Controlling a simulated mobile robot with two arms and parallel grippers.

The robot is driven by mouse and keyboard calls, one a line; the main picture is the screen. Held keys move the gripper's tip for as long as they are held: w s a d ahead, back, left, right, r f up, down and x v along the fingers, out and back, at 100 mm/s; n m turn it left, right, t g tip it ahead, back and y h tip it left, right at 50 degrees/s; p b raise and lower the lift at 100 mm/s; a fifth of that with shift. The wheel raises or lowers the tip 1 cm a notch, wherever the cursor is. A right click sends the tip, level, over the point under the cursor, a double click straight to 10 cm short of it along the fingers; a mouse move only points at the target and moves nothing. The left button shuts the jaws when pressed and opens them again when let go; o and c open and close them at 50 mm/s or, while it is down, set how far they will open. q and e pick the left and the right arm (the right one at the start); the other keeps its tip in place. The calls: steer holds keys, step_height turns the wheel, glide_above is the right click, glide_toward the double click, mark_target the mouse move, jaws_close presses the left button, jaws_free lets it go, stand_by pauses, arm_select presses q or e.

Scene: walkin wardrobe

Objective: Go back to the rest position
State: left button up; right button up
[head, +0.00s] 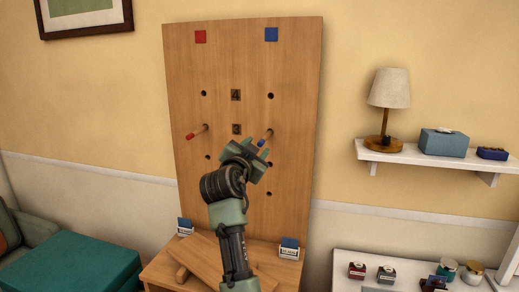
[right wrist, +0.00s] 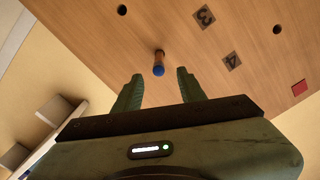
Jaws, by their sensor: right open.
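My right gripper (head: 258,148) is raised in front of the upright wooden peg board (head: 290,90). In the right wrist view its two fingers (right wrist: 160,88) are apart with nothing held between them. A blue-tipped peg (right wrist: 158,64) sticks out of the board just ahead of the fingertips, and it also shows beside the fingers in the head view (head: 266,138). A red-tipped peg (head: 196,132) sticks out of the board to the left, at about the same height. My left gripper is not in view.
The board has several empty holes, number plates and a red (head: 200,36) and a blue square (head: 271,34) on top. A wall shelf (head: 430,158) with a lamp (head: 388,100) is at right. A white surface (head: 345,268) with small boxes lies lower right, a teal seat (head: 75,262) lower left.

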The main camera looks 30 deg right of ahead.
steer(key=shift+s+a, duration=0.25)
steer(key=shift+s, duration=0.05)
steer(key=shift+f, duration=0.1)
